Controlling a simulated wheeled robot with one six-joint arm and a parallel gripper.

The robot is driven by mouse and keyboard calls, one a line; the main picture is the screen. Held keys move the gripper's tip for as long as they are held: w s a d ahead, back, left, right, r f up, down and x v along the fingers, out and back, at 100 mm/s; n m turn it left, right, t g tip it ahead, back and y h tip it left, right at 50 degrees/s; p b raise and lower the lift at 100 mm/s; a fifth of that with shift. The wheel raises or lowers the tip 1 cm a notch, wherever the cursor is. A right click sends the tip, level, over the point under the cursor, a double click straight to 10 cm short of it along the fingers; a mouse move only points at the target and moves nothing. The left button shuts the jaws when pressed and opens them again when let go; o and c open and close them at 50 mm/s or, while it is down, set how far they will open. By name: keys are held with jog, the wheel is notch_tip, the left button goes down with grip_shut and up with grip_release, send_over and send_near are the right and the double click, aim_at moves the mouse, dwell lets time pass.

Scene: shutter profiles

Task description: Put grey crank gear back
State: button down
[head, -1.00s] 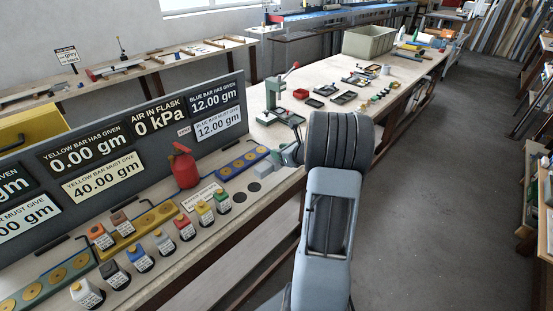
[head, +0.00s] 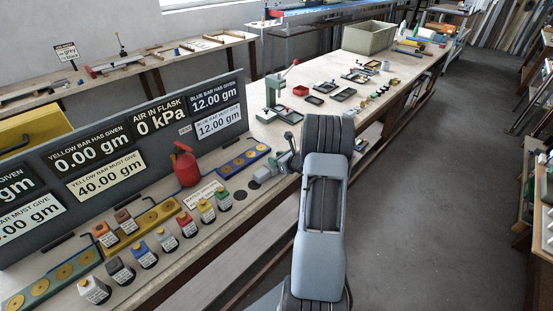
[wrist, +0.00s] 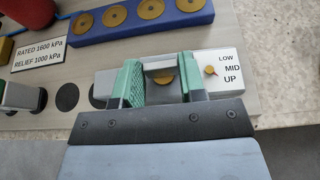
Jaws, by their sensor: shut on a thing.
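A brass-coloured round spot shows below this piece. A pale grey box with a small brass pointer dial (wrist: 211,71) and the words LOW, MID, UP lies around and right of the fingers. Whether the grey piece is joined to the box, or is the crank gear, I cannot tell. In the head view the box (head: 263,173) sits on the bench edge, and my gripper (head: 279,161) is just right of it.
A blue bar with brass discs (wrist: 145,15) lies behind the box. A dark round spot (wrist: 67,96) is left of the fingers. The bench (head: 300,130) goes on to the back right, with small trays.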

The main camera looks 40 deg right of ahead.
jog(key=shift+f+b, duration=0.2)
jog(key=shift+b, duration=0.15)
jog(key=c, duration=0.7)
grip_release()
jog(key=shift+r, duration=0.2)
